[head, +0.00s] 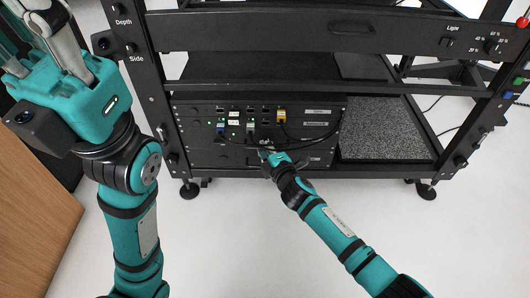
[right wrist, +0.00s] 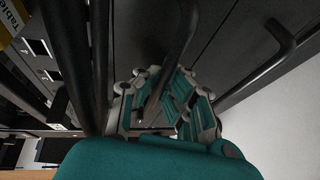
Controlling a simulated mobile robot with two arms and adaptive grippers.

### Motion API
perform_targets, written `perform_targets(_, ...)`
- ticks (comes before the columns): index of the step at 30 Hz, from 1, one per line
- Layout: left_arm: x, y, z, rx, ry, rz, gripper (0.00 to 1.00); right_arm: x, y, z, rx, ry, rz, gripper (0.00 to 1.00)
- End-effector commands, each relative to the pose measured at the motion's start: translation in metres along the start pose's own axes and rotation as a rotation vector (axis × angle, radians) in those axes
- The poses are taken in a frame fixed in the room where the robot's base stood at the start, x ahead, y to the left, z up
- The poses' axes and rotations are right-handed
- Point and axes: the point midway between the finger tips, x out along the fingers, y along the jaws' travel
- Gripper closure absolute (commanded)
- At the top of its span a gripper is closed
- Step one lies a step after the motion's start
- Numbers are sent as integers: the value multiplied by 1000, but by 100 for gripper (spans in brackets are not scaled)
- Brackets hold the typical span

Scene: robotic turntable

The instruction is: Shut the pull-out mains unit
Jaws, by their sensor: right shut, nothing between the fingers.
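A stack of black rack units (head: 310,113) sits on the left of the lower shelf, with small lights, ports and a yellow plug on its front. I cannot tell for sure which one is the mains unit or how far it stands out. My right gripper (head: 265,152) is shut and empty at the lower front of the stack. In the right wrist view its fingers (right wrist: 167,95) are close to a dark curved handle (right wrist: 182,35) on a dark panel; contact is unclear. My left gripper (head: 42,38) is raised at the upper left, away from the stack; its fingertips are partly cut off.
The black frame carries a drawer (head: 265,38) above, labelled light controls (head: 470,44) at the right, and a grey speckled panel (head: 385,130) beside the stack. A second handle (right wrist: 262,65) shows in the right wrist view. The pale floor in front is clear; a wooden panel (head: 35,225) stands left.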

Motion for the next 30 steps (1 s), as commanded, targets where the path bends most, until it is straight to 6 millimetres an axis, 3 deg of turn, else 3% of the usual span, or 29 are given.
perform_targets(7,1,0,-1,1,4,1,100,1,4,2,3,-1,6,98)
perform_targets(11,1,0,-1,1,4,1,100,0,4,2,2,-2,5,81)
perform_targets(21,1,-1,0,2,2,-2,100,-2,2,2,0,-2,3,81)
perform_targets(26,1,0,0,1,3,-1,100,-16,1,2,0,-2,3,81)
perform_targets(30,1,0,0,1,3,0,100,-41,0,2,-1,0,2,81)
